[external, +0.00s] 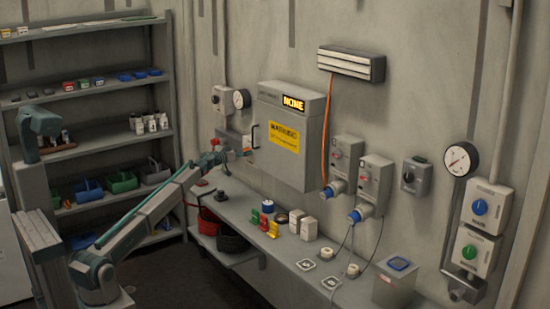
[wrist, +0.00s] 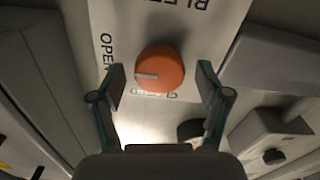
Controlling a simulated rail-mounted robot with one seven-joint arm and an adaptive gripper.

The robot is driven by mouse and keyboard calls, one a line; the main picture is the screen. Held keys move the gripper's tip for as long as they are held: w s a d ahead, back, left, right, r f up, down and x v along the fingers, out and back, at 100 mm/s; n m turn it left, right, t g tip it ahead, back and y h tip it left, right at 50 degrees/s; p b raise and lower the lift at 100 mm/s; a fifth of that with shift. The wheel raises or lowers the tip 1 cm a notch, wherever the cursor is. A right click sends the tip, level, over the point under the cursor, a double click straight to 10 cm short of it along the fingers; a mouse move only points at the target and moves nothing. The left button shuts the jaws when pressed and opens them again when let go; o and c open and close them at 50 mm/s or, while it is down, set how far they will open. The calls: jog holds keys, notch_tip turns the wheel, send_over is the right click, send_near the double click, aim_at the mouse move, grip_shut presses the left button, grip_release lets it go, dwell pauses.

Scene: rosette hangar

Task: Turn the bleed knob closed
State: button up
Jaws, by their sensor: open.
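The bleed knob (wrist: 161,68) is a round orange dial on a pale plate (wrist: 215,40) in the wrist view. Its light pointer line lies on the knob's left side, pointing left in the picture. The word OPEN stands to the left of the knob, and a partly hidden upside-down word, apparently CLOSED, lies just below it. My gripper (wrist: 162,78) is open, one finger on each side of the knob, with visible gaps at both sides. In the external view my gripper (external: 217,156) is at the wall, left of the grey cabinet; the knob is hard to make out there.
The grey cabinet (external: 285,140) with a yellow label and lit NONE display juts out right of my gripper. A bench (external: 275,245) with small items runs below. In the wrist view a dark round part (wrist: 190,130) sits below the knob.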

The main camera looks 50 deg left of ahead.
jog(key=c, duration=1.2)
jog(key=shift+o, duration=0.2)
jog(key=shift+f+n+b, duration=0.15)
jog(key=shift+n+b, duration=0.35)
jog(key=shift+b, duration=0.1)
jog(key=n+b, duration=0.2)
jog(key=n, duration=1.4)
jog(key=shift+a+n, duration=0.15)
jog(key=shift+n, duration=0.25)
jog(key=shift+f, duration=0.1)
jog(key=o, duration=1.2)
jog(key=shift+c, duration=0.2)
